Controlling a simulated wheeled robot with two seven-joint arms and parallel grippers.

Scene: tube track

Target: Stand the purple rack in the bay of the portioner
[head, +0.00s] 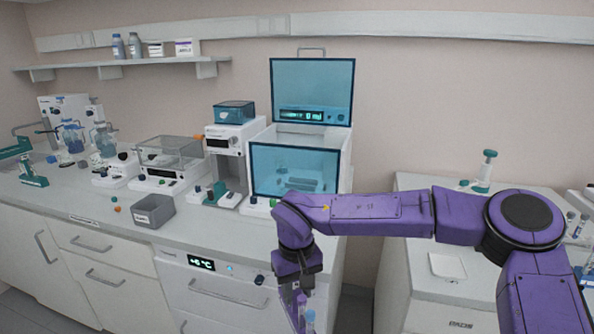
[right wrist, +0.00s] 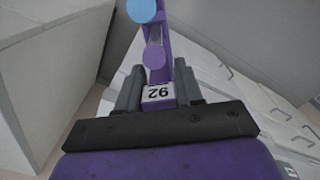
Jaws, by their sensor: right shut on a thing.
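My right gripper (head: 298,284) hangs pointing down in front of the counter, low in the middle of the head view. It is shut on the purple rack (head: 301,304), which shows only partly beneath it, with a blue-topped tube at its lower side. The portioner (head: 313,134), with a "0 ml" display, stands on the counter behind my arm. Blue see-through panels cover its front. My left gripper is out of view.
A white device with a teal top (head: 234,138) stands just left of the portioner. A lower white cabinet (head: 449,264) is at right. My purple right arm crosses before the portioner's lower right.

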